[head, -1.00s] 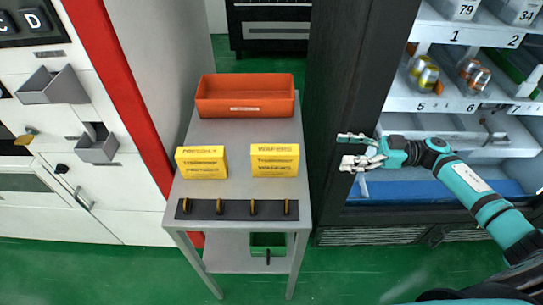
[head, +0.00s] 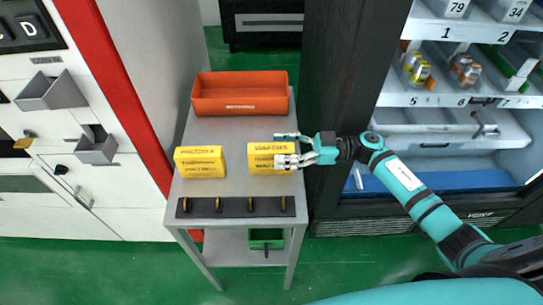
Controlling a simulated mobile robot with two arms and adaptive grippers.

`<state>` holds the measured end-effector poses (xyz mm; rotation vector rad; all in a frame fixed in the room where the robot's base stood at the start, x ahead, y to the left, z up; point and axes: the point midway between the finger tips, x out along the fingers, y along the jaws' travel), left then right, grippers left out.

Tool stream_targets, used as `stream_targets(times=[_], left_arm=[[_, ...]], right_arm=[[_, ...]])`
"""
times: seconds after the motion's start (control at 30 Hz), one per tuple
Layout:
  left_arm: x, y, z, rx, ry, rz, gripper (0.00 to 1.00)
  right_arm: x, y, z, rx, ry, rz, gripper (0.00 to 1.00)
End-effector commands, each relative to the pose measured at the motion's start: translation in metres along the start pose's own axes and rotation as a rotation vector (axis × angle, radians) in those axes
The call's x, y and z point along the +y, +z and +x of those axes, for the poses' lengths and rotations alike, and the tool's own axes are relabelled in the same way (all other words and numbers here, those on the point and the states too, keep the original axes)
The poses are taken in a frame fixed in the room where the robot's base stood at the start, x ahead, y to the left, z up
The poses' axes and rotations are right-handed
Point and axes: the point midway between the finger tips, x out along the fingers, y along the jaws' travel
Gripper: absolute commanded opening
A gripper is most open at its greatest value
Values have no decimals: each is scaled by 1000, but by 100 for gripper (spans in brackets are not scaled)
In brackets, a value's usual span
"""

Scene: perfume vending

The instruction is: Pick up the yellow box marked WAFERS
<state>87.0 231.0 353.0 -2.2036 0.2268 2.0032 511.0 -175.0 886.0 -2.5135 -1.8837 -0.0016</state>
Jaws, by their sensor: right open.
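The yellow box marked WAFERS (head: 262,158) stands on the grey table, on the right of two similar yellow boxes. My right gripper (head: 284,150) reaches in from the right at the box's right end. Its fingers are open, one near the box's top edge and one in front of its right face. I cannot tell whether they touch the box. The fingers hide a little of the box's right end. My left gripper is not in view.
Another yellow box (head: 199,162) stands to the left on the table (head: 232,128). An orange bin (head: 240,92) is behind, and a dark strip with several hooks (head: 236,207) lies in front. The vending cabinet's dark side (head: 345,75) rises close to the table's right.

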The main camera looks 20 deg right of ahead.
Motion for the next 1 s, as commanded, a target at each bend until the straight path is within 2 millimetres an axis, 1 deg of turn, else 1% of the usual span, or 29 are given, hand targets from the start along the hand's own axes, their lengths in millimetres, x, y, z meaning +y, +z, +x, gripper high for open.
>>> stream_targets(times=[0.03, 0.1, 0.2, 0.47, 0.57, 0.93, 1.0], left_arm=[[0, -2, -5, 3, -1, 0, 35], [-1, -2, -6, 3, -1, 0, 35], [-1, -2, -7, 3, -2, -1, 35], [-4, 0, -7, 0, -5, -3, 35], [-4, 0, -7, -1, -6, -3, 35], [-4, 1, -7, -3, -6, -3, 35], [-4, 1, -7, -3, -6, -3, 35]], right_arm=[[0, -2, 10, 4, 0, 1, 62], [0, -1, 19, 3, 0, 1, 62], [1, 0, 28, 1, 2, 2, 62], [0, 2, 30, -1, 2, 2, 62], [0, 2, 30, -1, 2, 1, 50], [0, 2, 30, -1, 2, 2, 1], [0, 1, 30, 0, 2, 1, 0]])
